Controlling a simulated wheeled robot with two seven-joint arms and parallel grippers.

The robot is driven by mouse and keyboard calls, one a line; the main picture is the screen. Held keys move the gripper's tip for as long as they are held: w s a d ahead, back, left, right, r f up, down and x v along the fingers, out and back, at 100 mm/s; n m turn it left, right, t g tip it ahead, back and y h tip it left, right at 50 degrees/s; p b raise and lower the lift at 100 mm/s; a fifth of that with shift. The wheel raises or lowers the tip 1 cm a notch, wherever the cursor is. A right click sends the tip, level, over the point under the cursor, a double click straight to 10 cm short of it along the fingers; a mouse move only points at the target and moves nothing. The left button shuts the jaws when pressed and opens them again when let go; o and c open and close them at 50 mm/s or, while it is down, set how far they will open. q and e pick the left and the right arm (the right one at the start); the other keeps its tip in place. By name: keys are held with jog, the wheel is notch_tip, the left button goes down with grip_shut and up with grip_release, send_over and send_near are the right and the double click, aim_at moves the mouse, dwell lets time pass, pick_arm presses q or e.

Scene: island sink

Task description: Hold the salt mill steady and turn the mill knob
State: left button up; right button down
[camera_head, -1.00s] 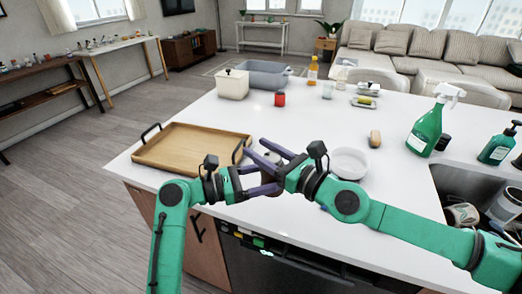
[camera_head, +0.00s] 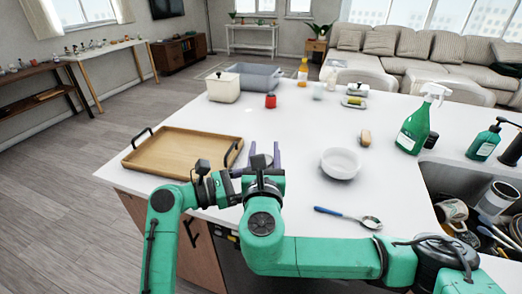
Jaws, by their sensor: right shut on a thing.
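The salt mill (camera_head: 262,160) stands at the near edge of the white island, to the right of the wooden tray. Only its pale, silvery top shows; its body is hidden behind my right gripper. My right gripper (camera_head: 264,153) points away from me, its purple fingers on either side of the mill's top, shut on the knob. My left gripper (camera_head: 238,172) reaches in from the left, low beside the mill. Its fingertips are mostly hidden behind the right gripper, so its hold on the mill's body cannot be made out.
The wooden tray (camera_head: 178,156) lies close on the left. A white bowl (camera_head: 340,163) and a blue-handled spoon (camera_head: 347,216) are to the right. A green spray bottle (camera_head: 414,128) stands near the sink (camera_head: 448,178). The counter behind the mill is clear.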

pick_arm(q)
jog(key=shift+a+r, duration=0.1)
pick_arm(e)
jog(key=shift+d+m+g+h, duration=0.25)
jog(key=shift+m+h, duration=0.45)
jog(key=shift+h, duration=0.35)
jog(key=shift+d+m+g+h, duration=0.25)
jog(key=shift+m+h, duration=0.45)
jog(key=shift+h, duration=0.4)
jog(key=shift+d+m+g+h, duration=0.25)
jog(key=shift+m+h, duration=0.45)
jog(key=shift+h, duration=0.35)
jog(key=shift+c, duration=1.5)
grip_release()
jog(key=shift+s+a, duration=0.1)
jog(key=shift+s, duration=0.05)
jog(key=shift+s+a, duration=0.15)
jog(key=shift+s, duration=0.15)
jog(key=v, duration=1.1)
jog(key=shift+f, duration=0.1)
